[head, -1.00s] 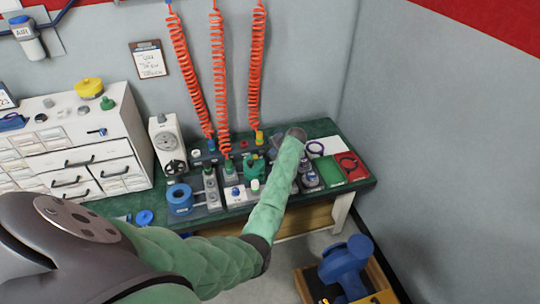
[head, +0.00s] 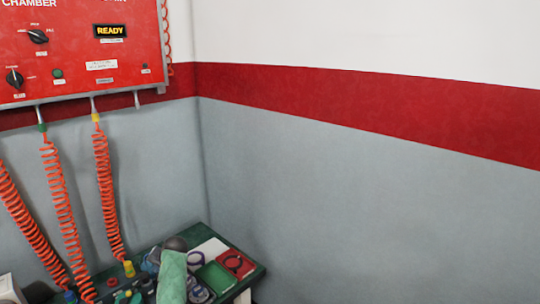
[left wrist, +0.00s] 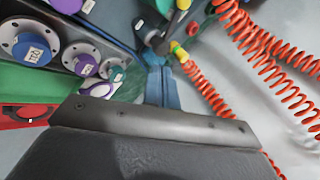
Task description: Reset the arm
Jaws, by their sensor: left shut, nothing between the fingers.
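My left gripper (head: 152,261) is low in the head view, over the right part of the green workbench, at the end of my green-sleeved arm. In the left wrist view its blue fingers (left wrist: 163,88) are together with nothing between them, beside flanged parts with purple caps (left wrist: 77,57). A yellow hose fitting (left wrist: 179,51) is just beyond the fingers; I cannot tell whether they touch it. The arm hides part of the bench in the head view. My right gripper is in neither current view.
A green tray (head: 215,277) and a red tray with a ring (head: 236,263) lie at the bench's right end. Coiled orange hoses (head: 107,190) hang from a red control panel (head: 75,60) reading READY. The wall to the right is bare.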

